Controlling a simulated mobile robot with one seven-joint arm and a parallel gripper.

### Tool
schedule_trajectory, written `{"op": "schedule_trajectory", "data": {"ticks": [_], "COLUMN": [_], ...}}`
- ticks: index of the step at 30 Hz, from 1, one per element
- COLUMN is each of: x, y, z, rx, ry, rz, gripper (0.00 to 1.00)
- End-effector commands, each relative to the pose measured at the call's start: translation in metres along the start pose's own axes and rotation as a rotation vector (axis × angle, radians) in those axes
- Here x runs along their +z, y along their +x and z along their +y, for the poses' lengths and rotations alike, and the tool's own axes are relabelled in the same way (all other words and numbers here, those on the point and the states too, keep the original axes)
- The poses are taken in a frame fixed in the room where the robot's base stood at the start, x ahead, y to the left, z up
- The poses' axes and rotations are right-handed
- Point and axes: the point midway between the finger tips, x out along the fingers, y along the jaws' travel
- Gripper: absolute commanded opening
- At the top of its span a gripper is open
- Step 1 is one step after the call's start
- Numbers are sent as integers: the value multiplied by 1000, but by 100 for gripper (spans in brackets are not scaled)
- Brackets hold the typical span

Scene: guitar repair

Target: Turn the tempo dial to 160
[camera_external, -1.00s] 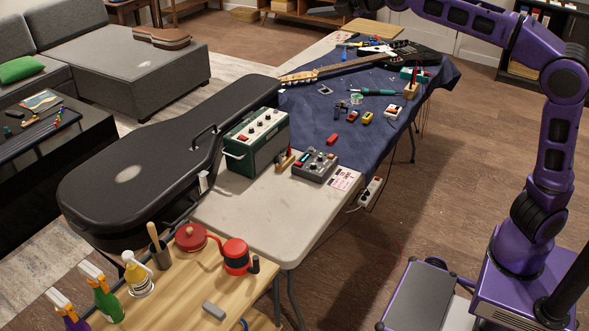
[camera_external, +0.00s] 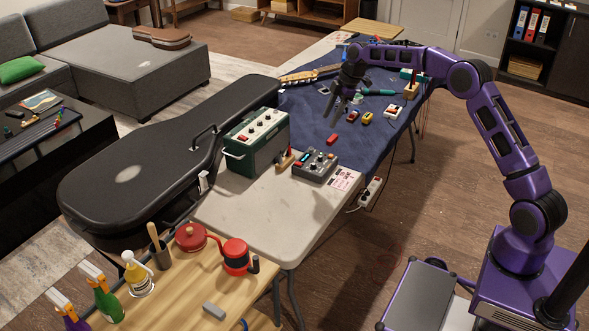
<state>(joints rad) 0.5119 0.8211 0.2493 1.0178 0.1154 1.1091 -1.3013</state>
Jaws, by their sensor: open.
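A small grey box with several knobs and coloured buttons (camera_external: 315,166) sits on the white table end, by the edge of the blue cloth. It looks like the unit with the tempo dial, but its markings are too small to read. My gripper (camera_external: 341,115) is open and empty. It hangs fingers down over the blue cloth, above and behind the grey box, apart from it. A green amplifier (camera_external: 257,142) with knobs on its cream top stands left of the box.
A small wooden stand with red-handled pieces (camera_external: 286,159) stands between amplifier and box. Small coloured pedals, one of them red (camera_external: 332,139), lie on the blue cloth (camera_external: 305,115). A large black guitar case (camera_external: 125,185) lies left. The front of the white table (camera_external: 265,215) is clear.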

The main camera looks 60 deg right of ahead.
Motion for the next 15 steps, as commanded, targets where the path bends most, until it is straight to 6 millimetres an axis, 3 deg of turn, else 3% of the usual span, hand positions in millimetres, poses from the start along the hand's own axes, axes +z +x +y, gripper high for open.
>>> {"op": "schedule_trajectory", "data": {"ticks": [1,5,11,15], "x": [13,28,29,28], "y": [2,5,21,47], "z": [2,2,0,-2], "rx": [-24,-62,-74,-75], "ry": [48,114,126,126], "rz": [19,45,51,50], "gripper": [55,55,55,55]}}
